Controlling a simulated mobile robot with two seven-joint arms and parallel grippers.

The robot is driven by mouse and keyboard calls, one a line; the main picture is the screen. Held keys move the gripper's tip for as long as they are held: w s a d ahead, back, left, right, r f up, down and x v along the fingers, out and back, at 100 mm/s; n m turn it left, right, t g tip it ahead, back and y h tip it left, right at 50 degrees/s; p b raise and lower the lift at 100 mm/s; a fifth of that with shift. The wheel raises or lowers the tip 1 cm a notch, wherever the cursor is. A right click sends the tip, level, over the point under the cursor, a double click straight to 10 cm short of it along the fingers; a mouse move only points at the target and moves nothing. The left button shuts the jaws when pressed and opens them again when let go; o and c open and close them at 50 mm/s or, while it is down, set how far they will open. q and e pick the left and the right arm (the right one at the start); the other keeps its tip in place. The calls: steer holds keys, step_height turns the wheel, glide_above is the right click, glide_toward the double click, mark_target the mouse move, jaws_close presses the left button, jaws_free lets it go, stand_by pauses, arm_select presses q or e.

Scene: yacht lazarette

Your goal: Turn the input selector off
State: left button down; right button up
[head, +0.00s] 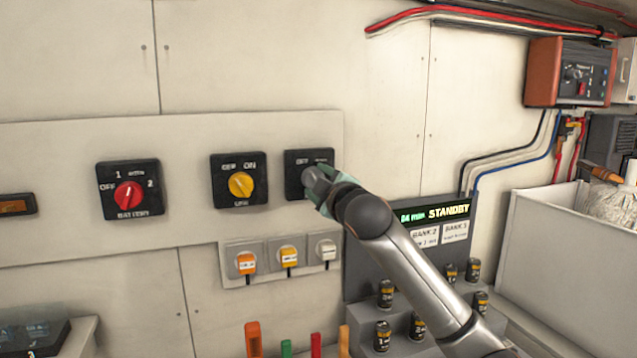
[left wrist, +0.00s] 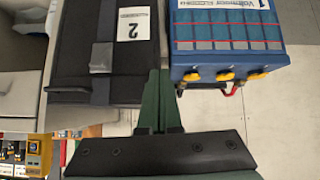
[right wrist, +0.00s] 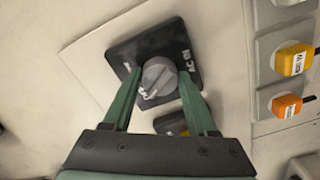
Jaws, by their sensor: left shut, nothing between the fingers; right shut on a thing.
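The input selector is a grey rotary knob (right wrist: 158,78) on a black square plate (right wrist: 188,52) lettered AC IN. In the head view the plate (head: 296,159) is at the right end of the wall panel, its lettering partly hidden. My right gripper (right wrist: 157,84) is shut on the knob, one finger on each side; it also shows in the head view (head: 315,185). The knob's exact pointing direction is hard to read. My left gripper (left wrist: 160,102) is shut and empty, far from the selector, beside a black case (left wrist: 100,50) marked 2 and a blue battery (left wrist: 228,45).
A red battery switch (head: 128,195) and a yellow switch (head: 240,185) sit left of the selector. Labelled plugs (head: 289,257) are below it. A dark display (head: 440,210) reading STANDBY stands behind my right arm. A white bin (head: 545,245) is at right.

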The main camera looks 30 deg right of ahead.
steer(key=o, duration=1.4)
steer(key=shift+c, duration=0.2)
steer(key=b+v, duration=0.3)
steer(key=v, duration=0.9)
steer(key=shift+s, duration=0.3)
steer(key=shift+a, duration=0.1)
